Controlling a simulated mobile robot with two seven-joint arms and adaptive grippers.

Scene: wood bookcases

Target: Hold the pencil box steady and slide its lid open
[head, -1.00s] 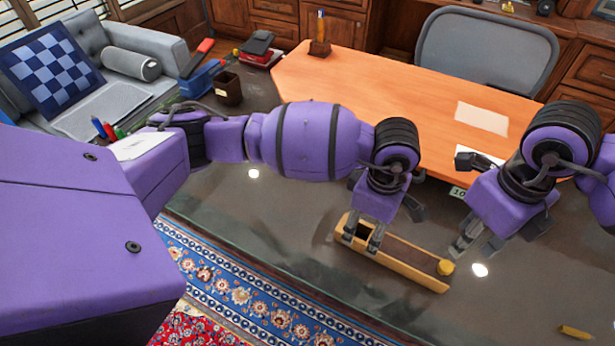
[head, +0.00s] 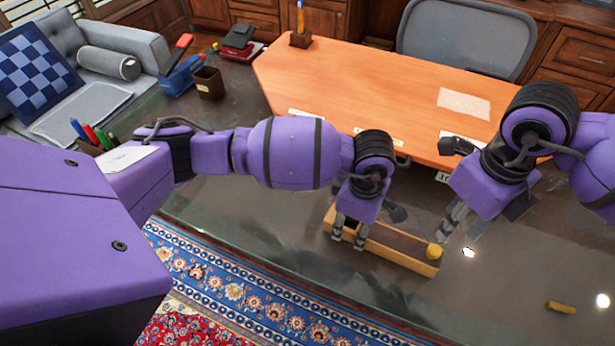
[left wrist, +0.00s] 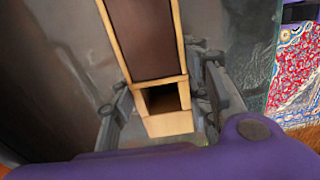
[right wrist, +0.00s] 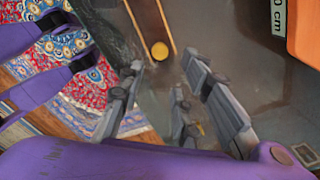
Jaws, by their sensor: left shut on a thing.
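The pencil box (head: 400,257) is a long, light-wood box lying on the glass-topped table. Its dark brown lid (head: 400,240) has a round yellow knob (head: 433,251) near the right end. My left gripper (head: 349,238) is shut on the box's left end, one finger on each side. In the left wrist view, a dark opening (left wrist: 163,98) shows at this end, with the lid (left wrist: 143,40) beyond a wooden crossbar. My right gripper (head: 450,232) is open and empty beside the knob. In the right wrist view, the knob (right wrist: 160,51) lies beyond its spread fingers.
A small yellow block (head: 561,307) lies at the lower right of the glass table (head: 480,300). An orange desk top (head: 370,85) lies behind my grippers. A brown cup (head: 208,83) and a blue item (head: 184,76) stand back left. Glass right of the box is mostly clear.

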